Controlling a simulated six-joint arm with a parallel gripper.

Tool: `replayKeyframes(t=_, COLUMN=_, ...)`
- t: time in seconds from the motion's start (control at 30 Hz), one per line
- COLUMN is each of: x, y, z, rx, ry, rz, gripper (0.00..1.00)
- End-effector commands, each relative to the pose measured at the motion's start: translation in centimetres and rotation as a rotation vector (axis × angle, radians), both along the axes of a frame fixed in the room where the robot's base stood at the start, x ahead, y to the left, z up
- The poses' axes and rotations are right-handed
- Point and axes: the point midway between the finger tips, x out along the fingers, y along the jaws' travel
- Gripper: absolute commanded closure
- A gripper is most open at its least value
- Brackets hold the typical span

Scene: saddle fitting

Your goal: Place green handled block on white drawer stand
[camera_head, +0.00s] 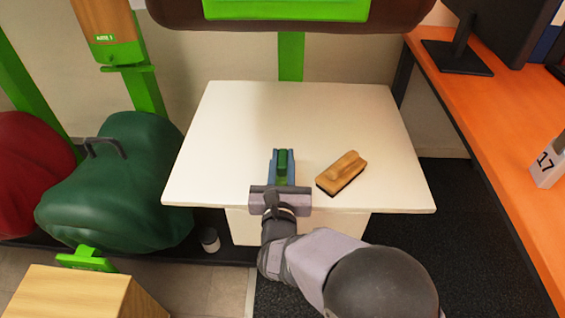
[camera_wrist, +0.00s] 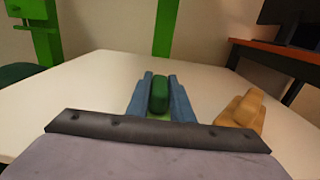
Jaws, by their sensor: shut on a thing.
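The green handled block (camera_head: 282,160) is at the front middle of the white top of the drawer stand (camera_head: 240,120). My gripper (camera_head: 283,167) is shut on the block, with a blue finger on each side of its raised handle. In the wrist view the green block (camera_wrist: 159,95) shows between the blue fingers of my gripper (camera_wrist: 160,92). The block is at or just above the white surface (camera_wrist: 75,85); I cannot tell whether it touches. The gripper body hides the near part of the block.
A wooden brush-like block (camera_head: 342,173) lies just right of my gripper and shows in the wrist view (camera_wrist: 241,112). The back and left of the white top are clear. A dark green saddle-shaped thing (camera_head: 120,185) stands left, and an orange desk (camera_head: 500,150) right.

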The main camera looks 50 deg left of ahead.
Motion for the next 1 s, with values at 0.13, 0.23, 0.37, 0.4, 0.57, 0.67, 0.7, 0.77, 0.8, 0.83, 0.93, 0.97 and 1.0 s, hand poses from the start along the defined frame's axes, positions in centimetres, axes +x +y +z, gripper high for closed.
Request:
replayKeyframes(t=0.13, x=-0.01, y=0.03, z=-0.49, rx=0.004, ry=-0.001, rz=0.000, gripper=1.00)
replayKeyframes(t=0.23, x=-0.01, y=0.03, z=-0.42, rx=0.004, ry=-0.001, rz=0.000, gripper=1.00)
replayKeyframes(t=0.37, x=0.00, y=0.03, z=-0.55, rx=0.003, ry=-0.001, rz=0.000, gripper=1.00)
replayKeyframes(t=0.4, x=0.00, y=0.03, z=-0.68, rx=0.003, ry=-0.001, rz=0.000, gripper=1.00)
replayKeyframes(t=0.57, x=0.00, y=0.01, z=-0.73, rx=0.002, ry=-0.001, rz=0.000, gripper=0.61)
replayKeyframes(t=0.67, x=0.00, y=0.01, z=-0.73, rx=0.002, ry=-0.001, rz=0.000, gripper=0.61)
replayKeyframes(t=0.7, x=0.00, y=0.01, z=-0.73, rx=0.002, ry=-0.001, rz=0.000, gripper=0.61)
replayKeyframes(t=0.77, x=0.00, y=0.01, z=-0.73, rx=0.002, ry=-0.001, rz=0.000, gripper=0.61)
replayKeyframes(t=0.8, x=0.00, y=0.01, z=-0.72, rx=0.002, ry=-0.001, rz=0.000, gripper=0.61)
replayKeyframes(t=0.83, x=0.00, y=0.01, z=-0.70, rx=0.002, ry=-0.001, rz=0.000, gripper=0.61)
replayKeyframes(t=0.93, x=-0.01, y=0.01, z=-0.47, rx=0.002, ry=-0.001, rz=0.000, gripper=0.61)
replayKeyframes(t=0.97, x=-0.01, y=0.01, z=-0.35, rx=0.002, ry=-0.001, rz=0.000, gripper=0.61)
replayKeyframes(t=1.0, x=-0.16, y=-0.10, z=-0.37, rx=0.001, ry=0.000, rz=0.001, gripper=0.61)
